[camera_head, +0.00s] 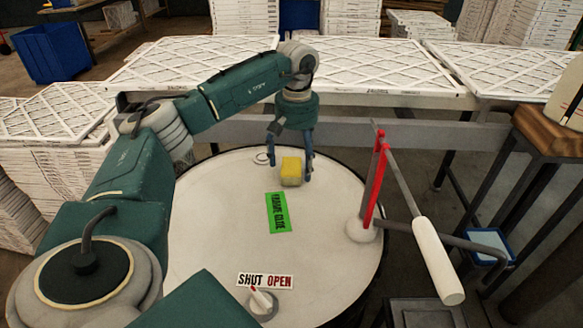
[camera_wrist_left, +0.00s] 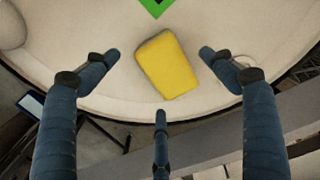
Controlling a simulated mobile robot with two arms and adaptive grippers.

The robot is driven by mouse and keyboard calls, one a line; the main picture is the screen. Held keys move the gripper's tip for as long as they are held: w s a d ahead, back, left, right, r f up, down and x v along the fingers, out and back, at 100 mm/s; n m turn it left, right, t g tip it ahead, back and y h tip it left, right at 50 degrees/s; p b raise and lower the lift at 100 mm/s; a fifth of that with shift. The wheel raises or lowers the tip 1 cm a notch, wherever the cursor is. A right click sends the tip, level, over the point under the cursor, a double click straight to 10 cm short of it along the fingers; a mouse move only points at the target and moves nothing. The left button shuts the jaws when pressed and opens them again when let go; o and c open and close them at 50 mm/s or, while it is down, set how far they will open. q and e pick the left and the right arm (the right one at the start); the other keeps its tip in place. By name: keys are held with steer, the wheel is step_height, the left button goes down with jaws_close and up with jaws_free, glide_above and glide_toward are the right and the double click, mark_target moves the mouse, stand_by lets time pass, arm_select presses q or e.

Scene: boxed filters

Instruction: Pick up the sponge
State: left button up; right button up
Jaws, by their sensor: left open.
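The yellow sponge (camera_head: 291,170) lies on the round white table (camera_head: 215,215) near its far edge. It also shows in the left wrist view (camera_wrist_left: 167,66), slightly tilted in the picture, with a grey-green side. My left gripper (camera_head: 290,172) points down over the sponge with its fingers apart. In the left wrist view the open left gripper (camera_wrist_left: 162,58) has two fingertips on either side of the sponge and a third finger below it, with gaps between them and the sponge. My right gripper is not in view.
A green label (camera_head: 276,212) lies in front of the sponge. A SHUT/OPEN switch (camera_head: 262,300) sits at the near edge. A red lever with a white handle (camera_head: 438,260) stands at the right. White boxed filters (camera_head: 370,65) line the back.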

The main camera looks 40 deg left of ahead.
arm_select(q)
steer(key=shift+f, duration=1.1)
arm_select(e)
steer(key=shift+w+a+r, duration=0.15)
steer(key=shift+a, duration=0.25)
arm_select(q)
steer(key=c, duration=1)
steer(key=shift+c, duration=0.2)
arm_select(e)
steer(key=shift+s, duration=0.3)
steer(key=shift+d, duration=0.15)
arm_select(q)
steer(key=shift+r, duration=0.15)
